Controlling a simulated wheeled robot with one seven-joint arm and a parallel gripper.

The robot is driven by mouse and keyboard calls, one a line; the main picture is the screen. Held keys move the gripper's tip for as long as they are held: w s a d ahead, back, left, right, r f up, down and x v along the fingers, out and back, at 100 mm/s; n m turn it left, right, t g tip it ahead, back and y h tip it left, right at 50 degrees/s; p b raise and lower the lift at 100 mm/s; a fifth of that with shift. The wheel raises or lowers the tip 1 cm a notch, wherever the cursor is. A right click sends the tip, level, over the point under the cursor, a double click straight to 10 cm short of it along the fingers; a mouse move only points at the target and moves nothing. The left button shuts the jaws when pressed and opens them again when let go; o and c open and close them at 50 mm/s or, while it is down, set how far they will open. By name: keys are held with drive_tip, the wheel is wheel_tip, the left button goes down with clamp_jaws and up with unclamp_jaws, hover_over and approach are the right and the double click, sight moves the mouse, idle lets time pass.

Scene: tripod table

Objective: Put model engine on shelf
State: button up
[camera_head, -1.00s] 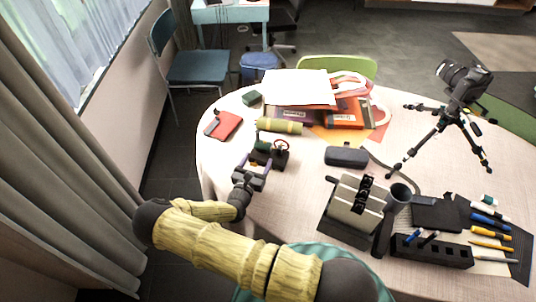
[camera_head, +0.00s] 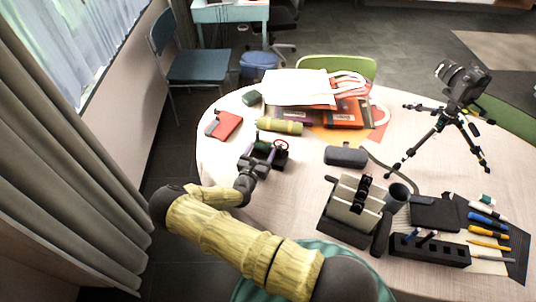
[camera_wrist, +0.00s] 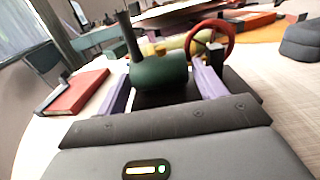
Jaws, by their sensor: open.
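The model engine (camera_head: 263,147) stands upright near the left part of the round table. It has a green boiler, a dark chimney, a red flywheel and a dark base. In the wrist view the engine (camera_wrist: 158,73) fills the space between the two purple fingers. My gripper (camera_head: 262,160) is open, low at the engine's near side, with one finger on either side of it. I cannot tell whether the fingers touch it. The lower part of the engine is partly hidden by the gripper. I cannot make out a shelf for certain.
A yellow-green cylinder (camera_head: 279,126) lies just behind the engine. A red notebook (camera_head: 224,125) is to the left. A dark case (camera_head: 346,156) lies to the right. A camera tripod (camera_head: 440,133) and a pen holder (camera_head: 430,250) stand farther right.

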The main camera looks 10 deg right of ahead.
drive_tip(key=c, duration=1.4)
drive_tip(key=shift+w+r, duration=0.1)
drive_tip(key=shift+r, duration=0.05)
clamp_jaws()
drive_tip(key=shift+r, duration=0.1)
wheel_tip(320, 180, up, 10)
